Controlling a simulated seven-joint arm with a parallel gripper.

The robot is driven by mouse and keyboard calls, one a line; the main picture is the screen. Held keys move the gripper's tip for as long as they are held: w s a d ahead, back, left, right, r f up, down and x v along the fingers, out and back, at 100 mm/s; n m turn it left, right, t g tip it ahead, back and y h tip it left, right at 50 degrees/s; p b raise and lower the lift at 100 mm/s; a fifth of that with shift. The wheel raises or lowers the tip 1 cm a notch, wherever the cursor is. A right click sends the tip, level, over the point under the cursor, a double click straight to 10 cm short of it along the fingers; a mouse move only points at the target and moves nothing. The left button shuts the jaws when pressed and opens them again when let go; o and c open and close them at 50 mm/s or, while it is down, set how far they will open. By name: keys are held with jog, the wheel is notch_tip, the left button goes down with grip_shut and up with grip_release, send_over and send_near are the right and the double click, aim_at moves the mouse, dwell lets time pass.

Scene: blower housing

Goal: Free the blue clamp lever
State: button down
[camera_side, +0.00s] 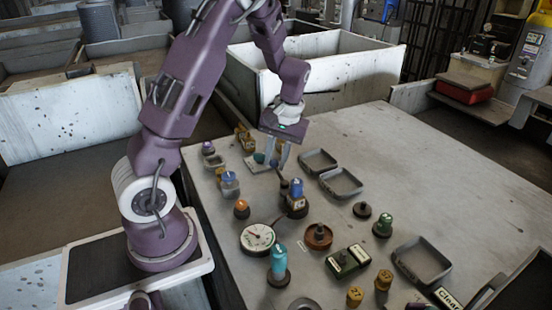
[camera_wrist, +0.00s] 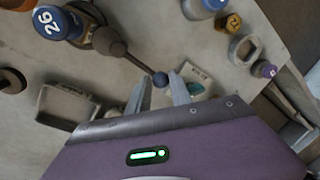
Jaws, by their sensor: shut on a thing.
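The clamp lever is a dark rod with a dark blue ball knob (camera_wrist: 160,79) at its end. In the wrist view the rod runs from a dark brown hub (camera_wrist: 106,41) at upper left to the knob. Beside the hub stands a blue cap marked 26 (camera_wrist: 48,22); in the side view this blue-capped clamp (camera_side: 296,188) stands upright on the table. My gripper (camera_wrist: 160,82) is shut on the knob, one finger at each side. In the side view my gripper (camera_side: 279,163) points down at the lever's end, where the knob is hard to make out.
Two shallow grey trays (camera_side: 341,184) lie just right of my gripper. A teal piece (camera_wrist: 196,89) is close beside the right finger. A round gauge (camera_side: 257,238), an orange-topped knob (camera_side: 241,207) and a brown round part (camera_side: 318,236) stand nearby.

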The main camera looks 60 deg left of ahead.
jog(key=w+m, duration=0.1)
jog(key=m, duration=0.1)
jog(key=w+m, duration=0.1)
jog(key=m, duration=0.1)
jog(key=shift+w+d+t, duration=0.1)
jog(key=shift+d+t, duration=0.2)
jog(key=shift+d, duration=0.05)
jog(key=m, duration=0.1)
jog(key=w+d+m, duration=0.1)
jog(key=shift+w+m+t+y, duration=0.15)
jog(key=shift+m+t+y, duration=0.15)
jog(key=shift+m, duration=0.1)
jog(key=m, duration=0.1)
jog(key=w+d+m, duration=0.1)
jog(key=shift+d+m, duration=0.1)
jog(key=shift+m, duration=0.3)
jog(key=m, duration=0.1)
jog(key=d+m+t, duration=0.1)
jog(key=shift+w+d+m, duration=0.15)
jog(key=shift+w+m, duration=0.15)
jog(key=shift+w, duration=0.1)
jog(key=shift+w+d+m+t, duration=0.15)
jog(key=shift+d+m, duration=0.4)
jog(key=shift+m, duration=0.4)
jog(key=shift+w+d+m+t, duration=0.15)
jog(key=shift+d+m, duration=0.4)
jog(key=shift+m, duration=0.4)
jog(key=shift+s, duration=0.1)
